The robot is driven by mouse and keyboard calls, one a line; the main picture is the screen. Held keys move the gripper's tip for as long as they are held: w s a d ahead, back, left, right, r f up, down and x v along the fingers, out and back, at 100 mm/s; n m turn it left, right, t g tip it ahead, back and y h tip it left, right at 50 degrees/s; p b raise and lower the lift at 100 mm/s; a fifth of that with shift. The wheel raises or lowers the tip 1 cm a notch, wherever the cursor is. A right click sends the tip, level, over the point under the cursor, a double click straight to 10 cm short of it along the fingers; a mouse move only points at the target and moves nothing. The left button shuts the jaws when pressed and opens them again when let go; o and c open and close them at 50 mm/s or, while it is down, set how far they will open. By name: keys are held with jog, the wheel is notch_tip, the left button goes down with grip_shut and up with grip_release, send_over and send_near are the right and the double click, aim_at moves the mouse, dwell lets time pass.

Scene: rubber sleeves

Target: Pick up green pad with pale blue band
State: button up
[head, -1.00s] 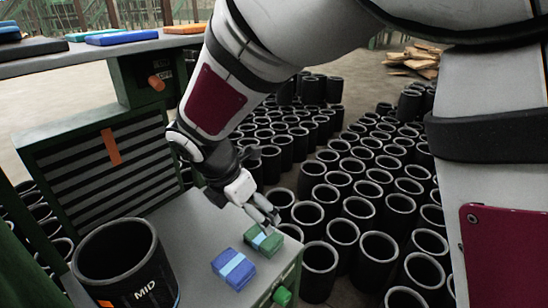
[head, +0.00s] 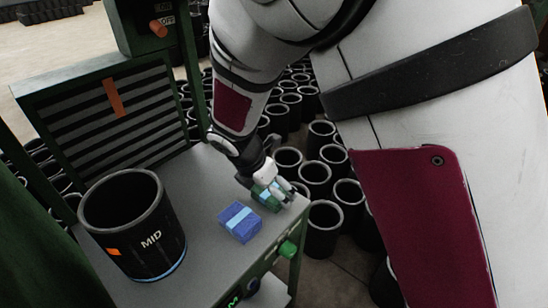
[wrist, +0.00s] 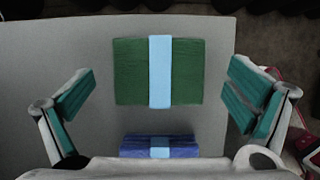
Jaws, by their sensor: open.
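The green pad with a pale blue band (wrist: 130,72) lies flat on the grey tabletop, near the table's edge. In the wrist view it sits between the two teal-lined fingers of my gripper (wrist: 160,90), with a clear gap on each side. My gripper is open and holds nothing. In the head view my gripper (head: 272,191) is down over the green pad (head: 264,203), and the fingers partly hide it.
A blue pad with a pale blue band (head: 239,222) lies close beside the green one; it also shows in the wrist view (wrist: 135,147). A black bin marked MID (head: 145,255) stands at the left of the grey table (head: 205,265). Several black sleeves (head: 325,225) stand beyond the table.

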jog(key=shift+x, duration=0.9)
jog(key=c, duration=1.2)
jog(key=shift+r, duration=0.1)
jog(key=shift+c, duration=0.2)
jog(key=shift+r, duration=0.45)
jog(key=v, duration=0.2)
jog(key=shift+s+d+r, duration=0.15)
jog(key=shift+d+r, duration=0.1)
jog(key=shift+r, duration=0.15)
jog(key=s+d+r, duration=0.1)
jog(key=s+d, duration=0.1)
jog(key=s, duration=1.2)
jog(key=shift+s+d+r+p, duration=0.15)
jog(key=shift+s+d+p, duration=0.2)
jog(key=shift+s+p, duration=0.05)
